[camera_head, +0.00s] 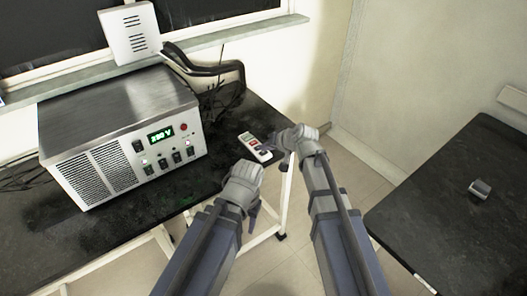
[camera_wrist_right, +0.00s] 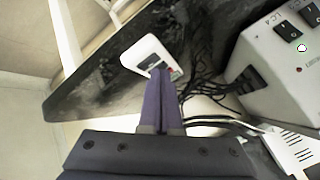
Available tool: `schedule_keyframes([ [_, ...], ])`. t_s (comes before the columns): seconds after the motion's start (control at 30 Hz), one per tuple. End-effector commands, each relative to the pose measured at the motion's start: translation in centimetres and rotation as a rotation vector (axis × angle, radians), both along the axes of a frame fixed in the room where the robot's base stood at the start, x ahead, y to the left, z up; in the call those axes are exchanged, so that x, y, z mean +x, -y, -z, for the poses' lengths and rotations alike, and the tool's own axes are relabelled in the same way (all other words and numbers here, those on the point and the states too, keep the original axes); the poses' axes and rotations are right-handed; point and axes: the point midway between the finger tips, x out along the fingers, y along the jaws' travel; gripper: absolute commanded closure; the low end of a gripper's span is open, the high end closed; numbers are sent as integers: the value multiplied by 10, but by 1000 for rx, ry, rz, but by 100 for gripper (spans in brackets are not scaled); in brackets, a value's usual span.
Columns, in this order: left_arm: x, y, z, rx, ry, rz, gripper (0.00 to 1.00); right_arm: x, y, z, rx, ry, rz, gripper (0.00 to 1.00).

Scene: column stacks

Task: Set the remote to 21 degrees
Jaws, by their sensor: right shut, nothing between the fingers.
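The remote (camera_head: 255,147) is a small white handset lying on the dark table near its right edge, with a screen and coloured buttons too small to read. In the right wrist view the remote (camera_wrist_right: 141,52) is partly covered by my fingers. My right gripper (camera_head: 272,146) is shut and empty, its tips at the remote's button side. In the wrist view the right gripper (camera_wrist_right: 160,73) shows its two fingers together over the buttons; I cannot tell whether they touch. My left gripper (camera_head: 254,212) hangs in front of the table edge, apart from the remote; its jaw opening is unclear.
A metal power unit (camera_head: 120,130) with a green display and switches stands left of the remote on the dark table (camera_head: 120,228). Black cables (camera_head: 212,100) lie behind. A second dark table (camera_head: 450,225) at right holds a small grey object (camera_head: 480,189).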

Motion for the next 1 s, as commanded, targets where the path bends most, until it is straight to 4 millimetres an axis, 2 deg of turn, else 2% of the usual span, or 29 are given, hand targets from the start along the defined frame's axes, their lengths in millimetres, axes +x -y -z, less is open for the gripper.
schedule_keyframes([
  [0.07,0,0,-6,0,0,0,50,0,0,-6,0,0,0,100],
  [0.53,0,0,-11,0,0,0,50,0,0,-11,0,0,0,100],
  [1.0,0,0,-55,0,0,0,50,0,0,-55,0,0,0,100],
])
